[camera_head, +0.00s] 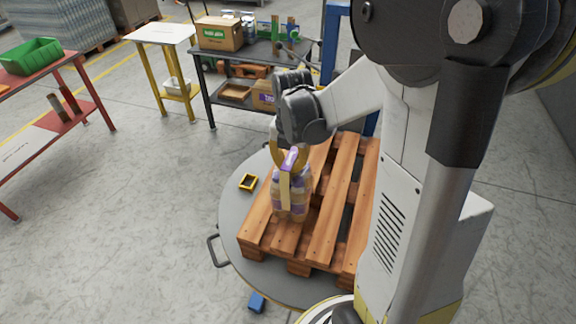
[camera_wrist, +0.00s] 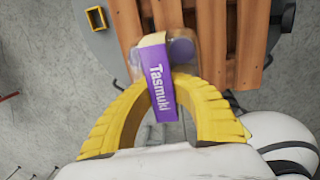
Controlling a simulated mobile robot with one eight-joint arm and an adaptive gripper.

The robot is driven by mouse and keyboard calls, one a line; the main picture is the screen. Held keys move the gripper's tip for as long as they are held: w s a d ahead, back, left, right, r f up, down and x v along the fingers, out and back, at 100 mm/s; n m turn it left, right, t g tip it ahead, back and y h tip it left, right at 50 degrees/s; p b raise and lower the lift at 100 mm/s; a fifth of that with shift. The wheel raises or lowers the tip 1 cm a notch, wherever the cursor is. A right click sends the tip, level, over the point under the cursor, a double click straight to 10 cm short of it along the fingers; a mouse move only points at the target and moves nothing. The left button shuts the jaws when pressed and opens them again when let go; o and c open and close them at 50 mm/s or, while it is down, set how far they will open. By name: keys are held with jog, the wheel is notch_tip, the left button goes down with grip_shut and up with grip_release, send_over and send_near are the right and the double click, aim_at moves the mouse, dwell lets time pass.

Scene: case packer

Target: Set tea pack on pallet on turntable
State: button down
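The tea pack (camera_head: 291,198) is a clear-wrapped bundle with a purple and cream band. In the wrist view its purple "Tasmuki" label (camera_wrist: 157,80) runs between my yellow fingers. My gripper (camera_head: 289,160) is above the pack, with its fingers closed in on both sides of the band at the top. The fingers also show in the wrist view (camera_wrist: 165,90). The pack is upright over the slats of the wooden pallet (camera_head: 322,225); I cannot tell if its bottom touches them. The pallet lies on the round grey turntable (camera_head: 232,215). My arm hides the pallet's right side.
A small yellow frame (camera_head: 248,182) lies on the turntable left of the pallet. A blue block (camera_head: 257,302) is near the turntable's front edge, and a handle (camera_head: 214,250) sticks out left. A dark workbench (camera_head: 262,62) stands behind. The pallet slats around the pack are bare.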

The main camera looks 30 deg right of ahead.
jog(key=shift+f, duration=0.25)
jog(key=c, duration=1.3)
grip_release()
jog(key=shift+o, duration=0.2)
jog(key=shift+r, duration=0.1)
